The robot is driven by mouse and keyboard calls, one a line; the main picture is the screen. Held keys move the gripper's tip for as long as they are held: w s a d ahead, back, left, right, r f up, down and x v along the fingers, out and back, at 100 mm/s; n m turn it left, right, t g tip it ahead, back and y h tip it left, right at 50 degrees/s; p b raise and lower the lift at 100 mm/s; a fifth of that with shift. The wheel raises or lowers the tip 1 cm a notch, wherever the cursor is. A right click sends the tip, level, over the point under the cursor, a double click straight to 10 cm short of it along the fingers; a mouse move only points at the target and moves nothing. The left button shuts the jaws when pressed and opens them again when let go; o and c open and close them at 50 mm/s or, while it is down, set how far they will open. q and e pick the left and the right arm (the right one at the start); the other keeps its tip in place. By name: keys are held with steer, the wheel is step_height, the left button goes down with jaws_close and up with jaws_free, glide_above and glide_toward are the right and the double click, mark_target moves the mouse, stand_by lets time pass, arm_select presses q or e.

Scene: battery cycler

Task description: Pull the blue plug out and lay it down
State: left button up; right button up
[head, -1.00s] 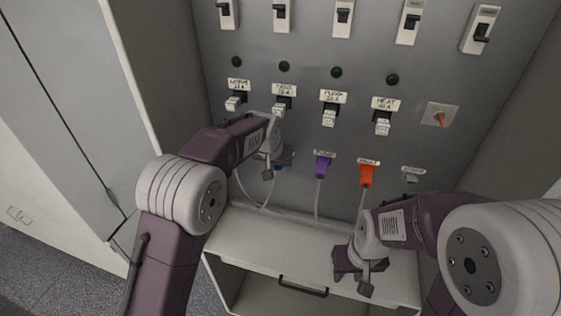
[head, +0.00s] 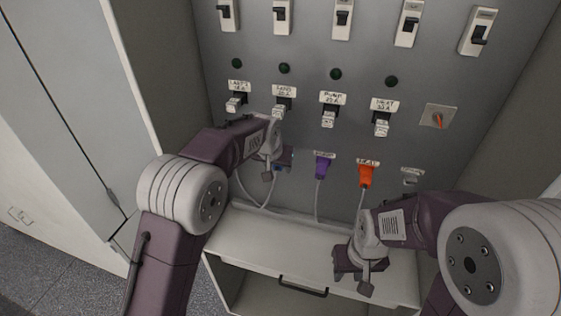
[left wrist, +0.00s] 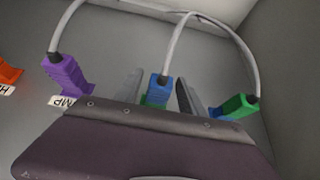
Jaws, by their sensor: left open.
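The blue plug (left wrist: 160,92) sits on the grey panel with a grey cable rising from it in the left wrist view. My left gripper (left wrist: 160,94) is open, with one finger on each side of the plug. The lower part of the plug is hidden behind the gripper body. In the head view my left gripper (head: 279,166) is at the panel, and only a bit of blue (head: 277,168) shows between its fingers. My right gripper (head: 354,271) looks open and empty, above the ledge and away from the plugs.
A purple plug (head: 323,166) and an orange plug (head: 366,176) sit to the right of the blue one. A green plug (left wrist: 240,106) is close beside my left gripper. Switches and breakers line the panel above.

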arm_select(q)
steer(key=shift+c, duration=0.4)
steer(key=c, duration=0.9)
steer(key=shift+s+a+f+b, duration=0.15)
steer(key=shift+s+b, duration=0.2)
steer(key=shift+b, duration=0.25)
steer(key=shift+s+a+b, duration=0.25)
steer(key=shift+s+b, duration=0.35)
steer(key=shift+s, duration=0.2)
steer(key=shift+s+a+b, duration=0.25)
steer(key=shift+s+b, duration=0.3)
steer(key=shift+s, duration=0.2)
steer(key=shift+s+a+b, duration=0.25)
steer(key=shift+s+b, duration=0.35)
steer(key=shift+s, duration=0.2)
